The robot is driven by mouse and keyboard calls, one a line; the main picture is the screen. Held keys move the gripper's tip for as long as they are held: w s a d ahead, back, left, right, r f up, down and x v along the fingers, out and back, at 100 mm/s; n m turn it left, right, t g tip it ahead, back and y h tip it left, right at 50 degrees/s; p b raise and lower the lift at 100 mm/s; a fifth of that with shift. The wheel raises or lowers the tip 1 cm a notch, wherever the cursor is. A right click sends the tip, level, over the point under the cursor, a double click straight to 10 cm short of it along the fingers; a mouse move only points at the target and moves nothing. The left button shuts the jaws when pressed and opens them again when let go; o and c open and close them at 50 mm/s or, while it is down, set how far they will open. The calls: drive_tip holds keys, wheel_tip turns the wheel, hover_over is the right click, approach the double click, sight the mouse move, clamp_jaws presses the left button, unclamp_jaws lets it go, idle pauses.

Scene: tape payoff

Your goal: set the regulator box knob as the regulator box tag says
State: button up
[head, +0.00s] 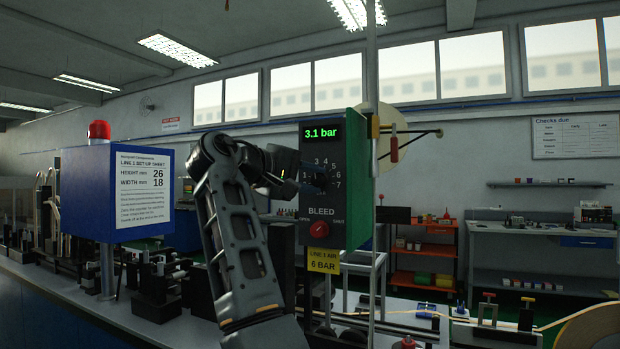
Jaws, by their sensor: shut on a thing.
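The regulator box (350,222) is a green and dark panel right of my arm. Its display (320,133) reads 3.1 bar in green. A dial with numbers including 3, 4, 5, 6 and 7 is on its face, and my gripper (313,178) is at the dial, shut on the knob, which is largely hidden by the jaws. Below is a red BLEED knob (319,229) between two small labels. The yellow regulator box tag (323,261) hangs under the box and reads LINE 1 AIR, 6 BAR.
A blue box (85,195) with a set-up sheet and a red lamp (99,131) stands left of my arm. A thin pole (372,70) rises just right of the regulator box. A grey workbench (540,232) and orange shelves (437,249) are farther back.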

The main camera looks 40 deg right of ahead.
drive_tip(key=m+t+y, duration=0.1)
drive_tip(key=m, duration=0.2)
drive_tip(key=shift+s+d+m+y, duration=0.1)
drive_tip(key=shift+m+y, duration=0.2)
drive_tip(key=m+t+y, duration=0.1)
drive_tip(key=m, duration=0.1)
drive_tip(key=shift+s+m+t, duration=0.1)
drive_tip(key=shift+m+t, duration=0.2)
drive_tip(key=shift+t, duration=0.1)
drive_tip(key=m+t, duration=0.1)
drive_tip(key=m+t+y+b, duration=0.1)
drive_tip(key=m, duration=0.1)
drive_tip(key=shift+s+d+m, duration=0.1)
drive_tip(key=shift+s+m, duration=0.05)
drive_tip(key=shift+m, duration=0.15)
drive_tip(key=shift+s+m+t+y+b, duration=0.1)
drive_tip(key=shift+m+t+y+b, duration=0.3)
drive_tip(key=shift+m+t+b, duration=0.5)
drive_tip(key=o, duration=1)
drive_tip(key=shift+r, duration=0.15)
drive_tip(key=shift+o, duration=0.2)
